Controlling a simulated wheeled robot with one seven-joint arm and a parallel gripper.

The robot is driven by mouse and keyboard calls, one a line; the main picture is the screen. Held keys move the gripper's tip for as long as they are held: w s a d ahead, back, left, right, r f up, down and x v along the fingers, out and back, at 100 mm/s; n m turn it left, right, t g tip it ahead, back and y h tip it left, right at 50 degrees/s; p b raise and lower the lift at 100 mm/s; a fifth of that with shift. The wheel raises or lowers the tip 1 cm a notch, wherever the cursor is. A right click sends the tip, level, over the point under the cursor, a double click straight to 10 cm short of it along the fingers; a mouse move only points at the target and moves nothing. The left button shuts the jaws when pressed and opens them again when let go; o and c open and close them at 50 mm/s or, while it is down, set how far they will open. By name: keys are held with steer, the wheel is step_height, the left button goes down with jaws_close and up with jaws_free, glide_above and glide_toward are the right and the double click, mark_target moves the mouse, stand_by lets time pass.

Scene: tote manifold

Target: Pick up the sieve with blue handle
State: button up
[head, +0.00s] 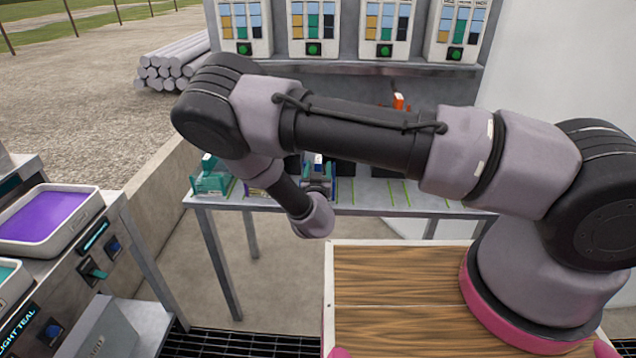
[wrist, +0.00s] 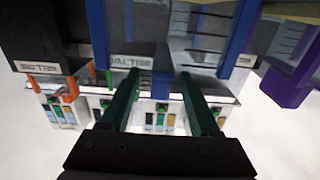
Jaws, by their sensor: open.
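Beyond the fingertips is a blue-framed unit (wrist: 240,40) with blue uprights and a white label. I cannot tell the sieve's blue handle apart from this frame. In the head view, a small blue item (head: 318,165) stands on the metal table, partly hidden by my arm. Its details are too small to tell. My gripper is hidden in the head view.
Orange (wrist: 68,88) and purple (wrist: 288,88) units flank the blue one. The metal table (head: 420,208) also bears a teal item (head: 212,180). Dispensers (head: 312,28) stand on a shelf behind. A purple-filled tray (head: 45,222) is at left. A low wall (head: 155,205) runs behind.

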steer(key=w, duration=0.5)
steer(key=shift+w+r, duration=0.15)
jaws_close()
stand_by(1.3)
